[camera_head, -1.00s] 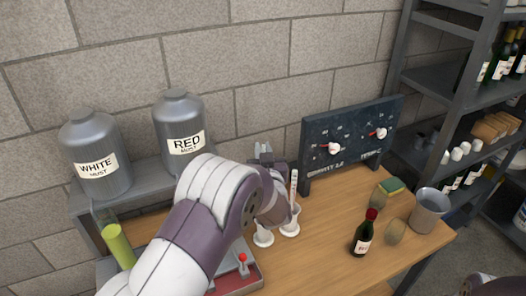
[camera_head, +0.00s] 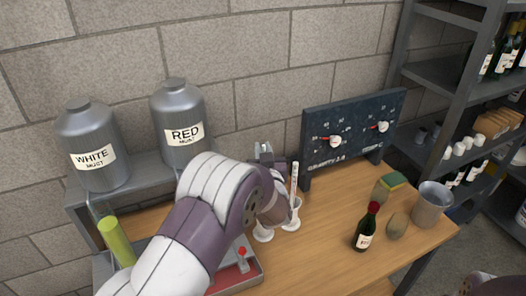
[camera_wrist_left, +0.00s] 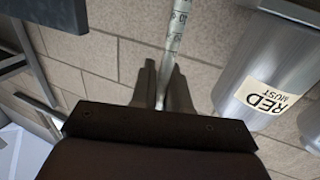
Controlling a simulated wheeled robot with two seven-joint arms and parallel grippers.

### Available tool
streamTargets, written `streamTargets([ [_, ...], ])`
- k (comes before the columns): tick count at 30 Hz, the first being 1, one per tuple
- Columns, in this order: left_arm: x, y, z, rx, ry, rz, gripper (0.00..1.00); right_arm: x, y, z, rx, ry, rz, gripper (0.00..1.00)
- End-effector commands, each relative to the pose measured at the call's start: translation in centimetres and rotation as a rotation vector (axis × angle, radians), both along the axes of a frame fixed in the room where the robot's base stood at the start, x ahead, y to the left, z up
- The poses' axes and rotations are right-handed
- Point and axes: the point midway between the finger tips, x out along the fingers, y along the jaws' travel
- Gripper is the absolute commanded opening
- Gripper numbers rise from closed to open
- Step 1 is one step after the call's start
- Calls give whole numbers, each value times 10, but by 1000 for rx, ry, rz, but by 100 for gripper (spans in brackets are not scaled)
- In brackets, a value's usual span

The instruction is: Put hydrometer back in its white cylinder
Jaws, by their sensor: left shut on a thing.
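The hydrometer (camera_head: 294,179) is a thin pale rod with scale marks, standing close to upright above the worktop in the head view. My left gripper (camera_head: 287,205) is shut on it, partly hidden by my own wrist. In the left wrist view the marked stem (camera_wrist_left: 177,32) runs between the closed fingers (camera_wrist_left: 164,88). Two white cylinder feet show under my wrist: one at left (camera_head: 263,235) and one at right (camera_head: 292,225). A white rim shows just right of the gripper. I cannot tell whether the hydrometer's lower end is inside a cylinder. My right gripper is out of view.
A gauge board (camera_head: 352,130) stands behind at right. Two must tanks (camera_head: 180,112) stand at the back left. A red tray (camera_head: 240,281) lies in front.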

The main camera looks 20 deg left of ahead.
Motion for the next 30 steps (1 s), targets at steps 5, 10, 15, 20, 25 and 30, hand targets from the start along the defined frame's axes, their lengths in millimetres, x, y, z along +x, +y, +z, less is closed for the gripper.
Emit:
streamTargets([
  [5,0,0,0,0,0,0,0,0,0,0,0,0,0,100],
  [10,0,0,0,0,0,0,0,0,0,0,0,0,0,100],
  [15,0,0,-6,0,0,0,0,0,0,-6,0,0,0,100],
  [20,0,0,-16,0,0,0,0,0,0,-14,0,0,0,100],
  [25,0,0,-25,0,0,0,0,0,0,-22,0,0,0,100],
  [30,0,0,-34,0,0,0,0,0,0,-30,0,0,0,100],
])
